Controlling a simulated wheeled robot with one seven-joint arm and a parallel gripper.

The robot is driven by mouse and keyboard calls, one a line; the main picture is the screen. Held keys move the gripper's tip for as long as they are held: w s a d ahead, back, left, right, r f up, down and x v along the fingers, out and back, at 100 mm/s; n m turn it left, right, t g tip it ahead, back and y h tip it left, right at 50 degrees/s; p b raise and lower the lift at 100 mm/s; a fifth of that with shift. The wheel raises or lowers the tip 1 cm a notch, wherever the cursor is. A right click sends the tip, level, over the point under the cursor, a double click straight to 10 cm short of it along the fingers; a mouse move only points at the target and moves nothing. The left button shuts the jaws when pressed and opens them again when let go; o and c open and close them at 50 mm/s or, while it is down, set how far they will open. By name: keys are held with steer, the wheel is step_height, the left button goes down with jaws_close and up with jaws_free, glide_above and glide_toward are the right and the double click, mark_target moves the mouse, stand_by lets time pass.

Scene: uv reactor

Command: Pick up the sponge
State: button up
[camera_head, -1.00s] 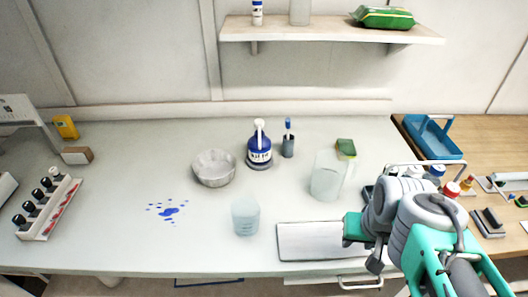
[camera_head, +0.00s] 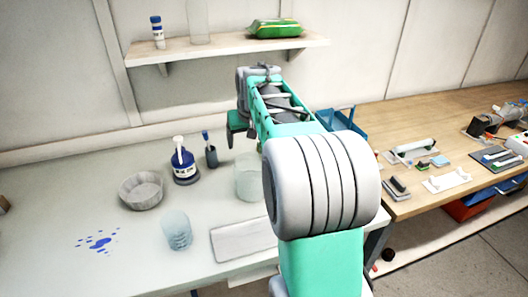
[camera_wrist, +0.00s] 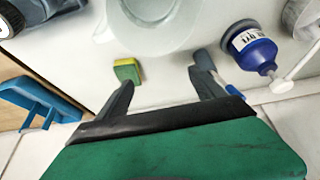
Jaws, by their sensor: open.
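The sponge (camera_wrist: 127,70) is a small green and yellow block. In the wrist view it lies on the white bench, just beyond the tip of the left finger. My gripper (camera_wrist: 160,90) is open and empty, its dark fingers spread apart. The sponge is in line with the left finger rather than centred between the fingers. In the head view my gripper (camera_head: 233,138) is over the back of the bench, pointing down. My arm hides the sponge there.
A clear beaker (camera_wrist: 150,15) stands beside the sponge. A blue-labelled bottle (camera_wrist: 250,45) and a brush in a grey holder (camera_head: 210,153) are to the right in the wrist view. A blue carrier (camera_wrist: 35,100) is at left. A shelf (camera_head: 215,50) hangs above the bench.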

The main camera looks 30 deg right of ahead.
steer(key=shift+m+g, duration=0.3)
steer(key=shift+m, duration=0.4)
steer(key=w+d+f, duration=0.1)
steer(key=d, duration=0.2)
steer(key=w+d+f, duration=0.1)
steer(key=d+f, duration=0.1)
steer(key=d, duration=0.2)
steer(key=w+d+f, duration=0.1)
steer(key=d+f, duration=0.1)
steer(key=d, duration=0.1)
steer(key=shift+d, duration=0.25)
steer(key=x, duration=0.2)
steer(key=p+x, duration=0.1)
steer(key=x, duration=0.4)
steer(key=shift+w+d+f+p, duration=0.1)
steer(key=shift+w+p, duration=0.2)
steer(key=shift+w, duration=0.05)
steer(key=c, duration=1.4)
